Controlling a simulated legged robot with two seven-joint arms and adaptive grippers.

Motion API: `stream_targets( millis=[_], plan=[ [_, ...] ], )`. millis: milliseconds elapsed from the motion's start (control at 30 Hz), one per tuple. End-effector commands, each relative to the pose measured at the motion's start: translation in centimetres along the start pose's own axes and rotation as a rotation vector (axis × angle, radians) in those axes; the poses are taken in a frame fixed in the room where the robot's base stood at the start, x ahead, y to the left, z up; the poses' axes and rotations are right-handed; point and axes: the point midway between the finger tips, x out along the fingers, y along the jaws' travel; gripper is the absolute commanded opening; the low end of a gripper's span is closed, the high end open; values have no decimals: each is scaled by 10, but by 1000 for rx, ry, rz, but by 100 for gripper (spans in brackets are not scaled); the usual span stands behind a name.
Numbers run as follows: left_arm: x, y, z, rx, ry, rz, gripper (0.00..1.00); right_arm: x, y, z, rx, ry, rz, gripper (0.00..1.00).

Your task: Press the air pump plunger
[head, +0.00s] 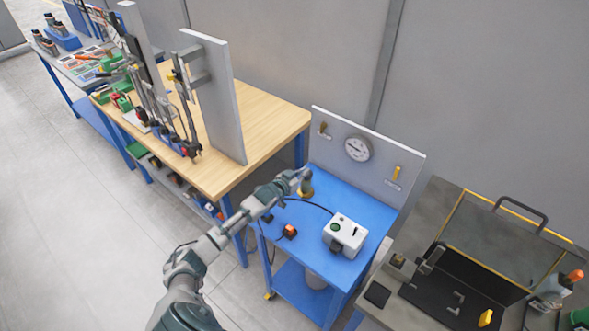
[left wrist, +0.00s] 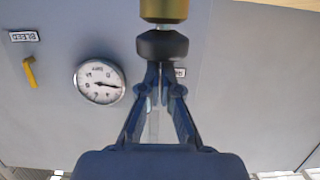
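The air pump (head: 306,189) is a small brass-coloured body near the back left of the blue cart top; my gripper partly hides it. In the left wrist view, which is upside down, its brass body (left wrist: 163,10) and black rounded plunger knob (left wrist: 162,45) show at the top. My left gripper (head: 304,175) is just above the pump. In the wrist view, its fingers (left wrist: 160,78) are drawn together and empty, with the tips at the knob's top, touching or very close. My right gripper is not in view.
A grey panel behind the cart carries a round gauge (head: 357,148) and a yellow lever (head: 396,172). A white box (head: 345,234) and a small orange-black part (head: 289,231) sit on the blue cart (head: 350,195). A wooden bench (head: 270,125) stands left, an open case (head: 500,245) right.

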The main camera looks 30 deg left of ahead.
Motion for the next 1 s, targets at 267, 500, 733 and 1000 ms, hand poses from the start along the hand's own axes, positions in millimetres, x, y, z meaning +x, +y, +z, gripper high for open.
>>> stream_targets(
  millis=[267,500,733,1000],
  plan=[
    [-28,4,-32,1,4,4,0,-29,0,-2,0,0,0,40],
    [-78,5,-34,2,8,2,0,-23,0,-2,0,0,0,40],
    [-101,5,-37,2,13,1,0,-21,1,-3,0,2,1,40],
    [-104,3,-37,0,14,1,0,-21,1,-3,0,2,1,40]
  ],
)
